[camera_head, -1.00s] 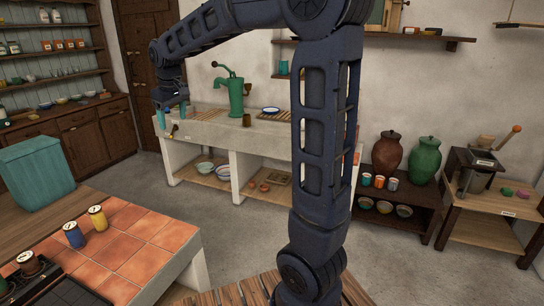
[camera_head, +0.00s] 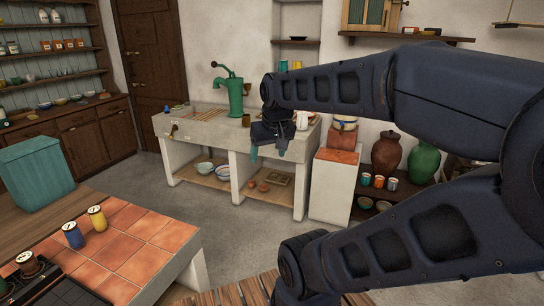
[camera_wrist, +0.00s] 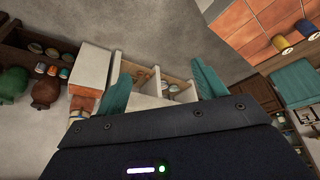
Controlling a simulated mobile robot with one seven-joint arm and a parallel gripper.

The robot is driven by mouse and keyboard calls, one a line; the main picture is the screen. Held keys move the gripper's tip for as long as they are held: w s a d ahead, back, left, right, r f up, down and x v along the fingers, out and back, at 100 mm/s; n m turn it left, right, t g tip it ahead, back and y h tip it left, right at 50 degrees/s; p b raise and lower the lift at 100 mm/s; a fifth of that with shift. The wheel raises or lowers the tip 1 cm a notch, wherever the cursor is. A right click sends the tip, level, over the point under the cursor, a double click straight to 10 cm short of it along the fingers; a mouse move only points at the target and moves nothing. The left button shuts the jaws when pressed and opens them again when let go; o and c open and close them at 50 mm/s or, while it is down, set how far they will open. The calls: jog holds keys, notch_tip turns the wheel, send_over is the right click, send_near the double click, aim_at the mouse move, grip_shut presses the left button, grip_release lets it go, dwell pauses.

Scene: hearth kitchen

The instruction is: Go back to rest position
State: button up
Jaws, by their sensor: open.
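My gripper (camera_head: 268,152) hangs in front of the stone sink counter (camera_head: 205,130) in the head view, its teal fingers pointing down. In the wrist view my gripper (camera_wrist: 162,88) shows its two teal fingers wide apart with nothing between them. My arm is folded, with its elbow at the right of the head view. The arm hides part of the right side of the room.
A tiled counter (camera_head: 148,232) with a blue jar (camera_head: 73,235) and a yellow jar (camera_head: 97,218) stands at lower left, beside a teal box (camera_head: 35,172). A green pump (camera_head: 235,92) stands at the sink. Brown (camera_head: 387,152) and green jars (camera_head: 422,160) stand at right. Grey floor lies open between.

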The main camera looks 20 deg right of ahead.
jog(key=shift+s+d+f, duration=0.3)
jog(key=shift+s+f, duration=0.15)
jog(key=shift+s, duration=0.15)
dwell(1.1)
